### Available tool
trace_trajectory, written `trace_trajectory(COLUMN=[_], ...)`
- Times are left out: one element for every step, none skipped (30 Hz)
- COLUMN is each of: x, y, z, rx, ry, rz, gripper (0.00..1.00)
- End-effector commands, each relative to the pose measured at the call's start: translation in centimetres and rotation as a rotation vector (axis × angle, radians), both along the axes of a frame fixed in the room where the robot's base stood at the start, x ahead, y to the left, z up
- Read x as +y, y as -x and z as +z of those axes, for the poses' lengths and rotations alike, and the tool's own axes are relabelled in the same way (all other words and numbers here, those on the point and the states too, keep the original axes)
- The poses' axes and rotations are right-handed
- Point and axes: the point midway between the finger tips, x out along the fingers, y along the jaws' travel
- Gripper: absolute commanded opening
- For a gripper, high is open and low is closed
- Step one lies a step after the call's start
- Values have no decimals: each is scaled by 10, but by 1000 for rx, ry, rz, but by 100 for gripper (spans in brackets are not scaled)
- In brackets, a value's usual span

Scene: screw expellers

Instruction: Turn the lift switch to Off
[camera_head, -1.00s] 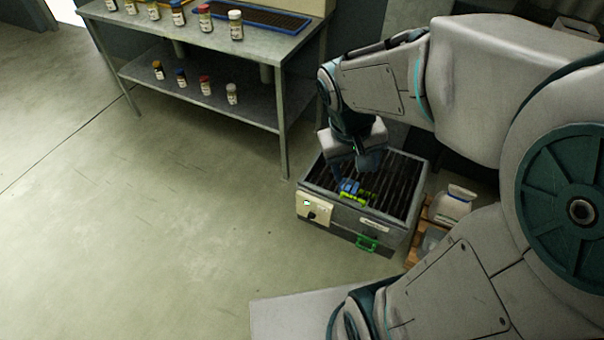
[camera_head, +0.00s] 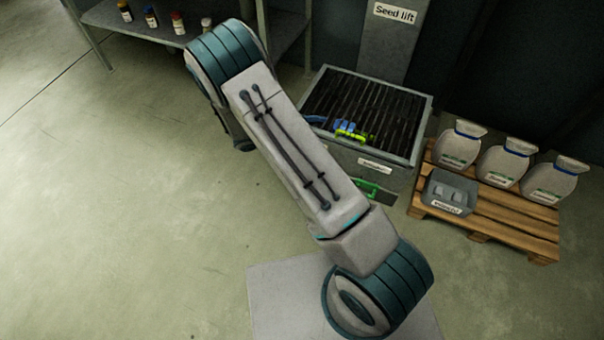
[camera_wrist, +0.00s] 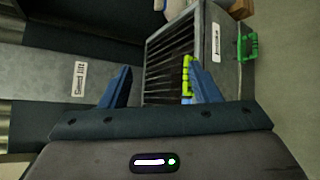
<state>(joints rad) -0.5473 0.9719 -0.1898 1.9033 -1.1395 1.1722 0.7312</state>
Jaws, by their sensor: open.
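No lift switch can be made out now; my arm covers the left part of the grated box's front in the head view. The grey box (camera_head: 390,180) has a dark slatted grate and a green handle (camera_head: 367,188) low on its front. A grey column labelled "Seed lift" (camera_head: 395,13) stands behind it; the label also shows sideways in the wrist view (camera_wrist: 79,78). My gripper (camera_wrist: 160,68) is open and empty, its two blue fingers apart in the wrist view. The box is beyond the fingers, at upper middle. In the head view my arm mostly hides the gripper.
Blue and yellow-green items (camera_head: 350,133) lie on the grate. A wooden pallet (camera_head: 490,222) at right bears white sacks (camera_head: 503,165) and a grey bin (camera_head: 449,192). A metal table (camera_head: 125,32) with small bottles stands upper left. The floor at left is clear.

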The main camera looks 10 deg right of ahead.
Motion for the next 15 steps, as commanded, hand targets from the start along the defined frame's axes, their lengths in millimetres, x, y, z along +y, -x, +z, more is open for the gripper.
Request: trace_trajectory(x=[5, 8, 12, 15, 18, 23, 27, 30, 35, 38, 42, 46, 50, 53, 58], y=[-5, -9, -13, -16, -19, -22, -24, -26, -28, -29, -30, -31, -31, -30, -30], z=[-39, -54, -74, -88, -103, -124, -139, -155, -176, -192, -208, -229, -245, -261, -280], rx=[9, 8, 6, 5, 3, 2, 0, 0, -3, -5, -6, -8, -11, -11, -14], ry=[49, 75, 108, 133, 157, 187, 207, 229, 256, 276, 293, 316, 331, 346, 361], rz=[56, 87, 130, 164, 198, 246, 282, 318, 369, 407, 447, 499, 540, 579, 630], gripper=[56, 56, 56, 56, 56, 56, 56, 56, 56, 56, 56, 56, 56, 56, 56])
